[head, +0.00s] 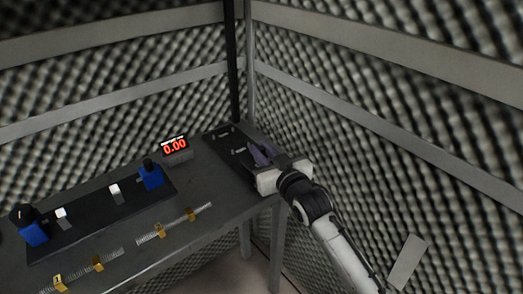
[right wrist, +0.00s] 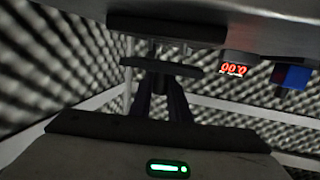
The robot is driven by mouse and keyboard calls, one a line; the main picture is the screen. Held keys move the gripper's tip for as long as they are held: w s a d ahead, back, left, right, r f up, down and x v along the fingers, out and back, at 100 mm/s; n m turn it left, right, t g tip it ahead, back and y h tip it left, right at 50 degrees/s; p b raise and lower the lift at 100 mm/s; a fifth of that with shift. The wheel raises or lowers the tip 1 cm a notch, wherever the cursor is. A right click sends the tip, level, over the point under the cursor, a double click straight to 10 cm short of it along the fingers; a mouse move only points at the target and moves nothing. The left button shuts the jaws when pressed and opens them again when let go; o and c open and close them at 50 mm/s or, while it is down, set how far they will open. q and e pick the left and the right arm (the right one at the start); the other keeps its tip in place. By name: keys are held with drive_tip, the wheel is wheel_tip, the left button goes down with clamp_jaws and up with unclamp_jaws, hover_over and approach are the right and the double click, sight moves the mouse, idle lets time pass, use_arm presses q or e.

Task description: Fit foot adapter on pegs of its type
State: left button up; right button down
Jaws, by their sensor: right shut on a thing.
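My right gripper (head: 262,155) reaches in over the black board (head: 228,147) at the far right end of the table. In the right wrist view its two dark fingers (right wrist: 162,100) are shut on a dark flat piece (right wrist: 160,66), probably the foot adapter. Short posts show between this piece and a dark slab above it in that picture; I cannot tell whether they touch. Small light parts (head: 222,135) lie on the black board; which of them are pegs is too small to tell. My left gripper is not in view.
A long black fixture (head: 90,222) with blue blocks (head: 151,177) at its ends stands on the grey table (head: 205,185). A display (head: 175,147) reads 0.00. Scales with yellow markers (head: 160,231) lie along the front edge. Foam walls (head: 340,130) and rails stand close behind.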

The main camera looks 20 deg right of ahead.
drive_tip(key=shift+r, duration=0.15)
drive_tip(key=shift+f+b, duration=0.7)
drive_tip(key=shift+f, duration=0.7)
drive_tip(key=c, duration=1.6)
unclamp_jaws()
drive_tip(key=shift+c, duration=0.2)
drive_tip(key=shift+o, duration=0.3)
drive_tip(key=shift+f, duration=0.1)
drive_tip(key=shift+s, duration=0.1)
drive_tip(key=v, duration=1)
drive_tip(key=shift+s, duration=0.1)
